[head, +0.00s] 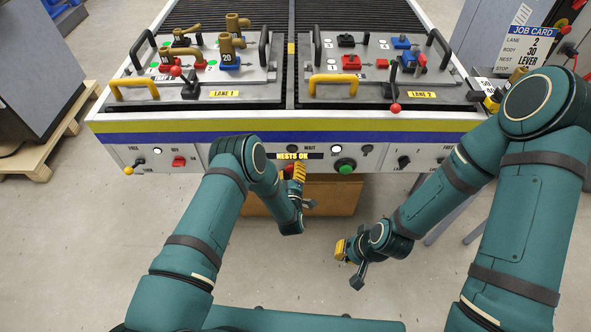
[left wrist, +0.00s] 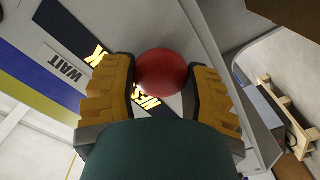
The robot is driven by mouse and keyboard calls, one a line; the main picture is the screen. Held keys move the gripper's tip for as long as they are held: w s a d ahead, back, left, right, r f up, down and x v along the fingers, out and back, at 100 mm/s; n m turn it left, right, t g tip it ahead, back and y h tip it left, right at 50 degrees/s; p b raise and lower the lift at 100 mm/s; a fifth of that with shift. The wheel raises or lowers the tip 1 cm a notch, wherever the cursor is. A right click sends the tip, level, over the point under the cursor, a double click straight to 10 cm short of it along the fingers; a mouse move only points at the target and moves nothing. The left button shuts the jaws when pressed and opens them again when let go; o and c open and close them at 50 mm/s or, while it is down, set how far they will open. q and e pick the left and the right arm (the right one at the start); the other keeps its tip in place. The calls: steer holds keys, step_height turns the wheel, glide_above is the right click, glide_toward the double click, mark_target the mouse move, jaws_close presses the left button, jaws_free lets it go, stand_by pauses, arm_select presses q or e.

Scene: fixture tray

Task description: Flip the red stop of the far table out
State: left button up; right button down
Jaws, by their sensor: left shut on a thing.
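A red ball knob (left wrist: 161,72) sits between the two yellow fingers of my left gripper (left wrist: 163,92) in the left wrist view, close to the front panel. In the head view my left gripper (head: 297,174) is low at the middle of the panel, just under the NESTS OK display (head: 300,156), and mostly hides the knob. The knob's stem and mounting are hidden. My right gripper (head: 342,250) hangs in free space below and right of the panel; its opening is unclear.
Two grey trays, LANE 1 (head: 243,94) and LANE 2 (head: 365,94), lie on the conveyor and carry red-knobbed levers. The panel has a green button (head: 345,165) and a red switch (head: 179,161). A brown box (head: 334,196) is underneath. A job card (head: 523,40) stands at right.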

arm_select(q)
steer(key=o, duration=1.3)
steer(key=shift+s, duration=0.1)
steer(key=shift+o, duration=0.2)
steer(key=shift+s, duration=0.1)
steer(key=s+d, duration=0.1)
steer(key=s, duration=1.1)
steer(key=shift+w, duration=0.1)
steer(key=s+a+r+m+g+h, duration=0.2)
steer(key=s+m+g, duration=0.2)
steer(key=s+g, duration=0.4)
steer(key=s+a+r+m+g+h, duration=0.2)
steer(key=s+r+m+g+h, duration=0.1)
steer(key=s+g, duration=0.5)
steer(key=shift+s+m, duration=0.7)
